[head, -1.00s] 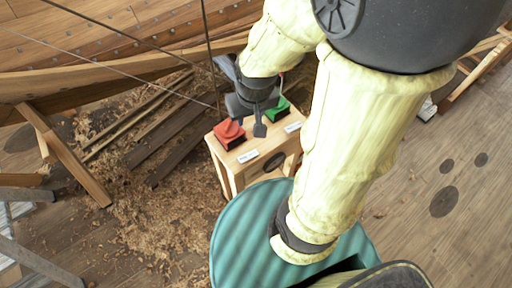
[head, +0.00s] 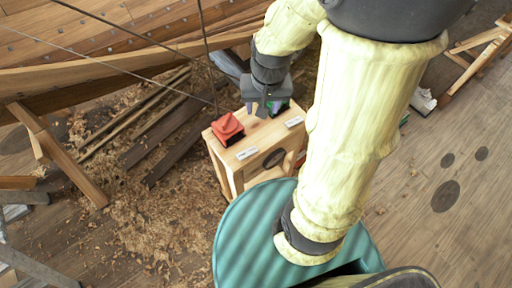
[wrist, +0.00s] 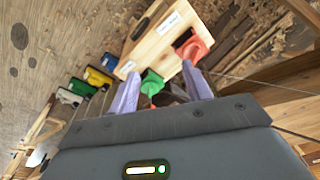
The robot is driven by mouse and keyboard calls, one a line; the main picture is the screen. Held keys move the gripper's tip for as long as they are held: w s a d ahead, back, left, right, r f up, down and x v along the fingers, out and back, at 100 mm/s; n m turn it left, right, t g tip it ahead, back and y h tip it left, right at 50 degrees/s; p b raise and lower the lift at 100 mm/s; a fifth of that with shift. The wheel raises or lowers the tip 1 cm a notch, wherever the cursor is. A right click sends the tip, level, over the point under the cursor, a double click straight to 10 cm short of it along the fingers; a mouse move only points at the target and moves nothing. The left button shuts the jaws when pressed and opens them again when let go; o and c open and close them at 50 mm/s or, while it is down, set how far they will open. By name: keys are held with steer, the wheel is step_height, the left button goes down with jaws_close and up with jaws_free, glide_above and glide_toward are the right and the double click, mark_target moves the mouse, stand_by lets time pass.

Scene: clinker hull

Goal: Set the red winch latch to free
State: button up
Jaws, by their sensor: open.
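The red winch latch (head: 228,130) sits on a dark base on the left of a small wooden stand's top (head: 250,143). It shows in the wrist view (wrist: 193,46) beyond my right-hand finger. A green latch (wrist: 151,82) sits on the same stand; in the head view my gripper mostly hides it. My gripper (head: 263,112) is open and empty above the stand, to the right of the red latch and apart from it. In the wrist view, the pale fingers (wrist: 160,90) stand apart with the green latch showing between them.
White labels (head: 247,153) are on the stand's front edge. A dark oval opening (head: 273,159) is in its front. Dark planks and wood shavings lie left of it. Thin ropes cross near the stand. Yellow and blue boxes (wrist: 97,77) show in the wrist view.

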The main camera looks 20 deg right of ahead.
mark_target(254, 149)
steer(key=w+d+f+m+g+y+b, duration=0.1)
steer(key=w+d+f+m+y+b, duration=0.1)
steer(key=w+d+f+m+b, duration=0.1)
steer(key=w+d+f+m+g+y+b, duration=0.2)
steer(key=w+f+m+b, duration=0.3)
steer(key=f+m+b, duration=0.3)
step_height(254, 149, down, 4)
steer(key=shift+w+d+r+m+b, duration=0.15)
steer(key=shift+w+d+m+b, duration=0.15)
steer(key=shift+d+b, duration=0.6)
steer(key=shift+s+a, duration=0.1)
steer(key=b+x, duration=0.1)
steer(key=x, duration=1.6)
steer(key=shift+a+f, duration=0.1)
steer(key=shift+f, duration=0.15)
steer(key=c, duration=1)
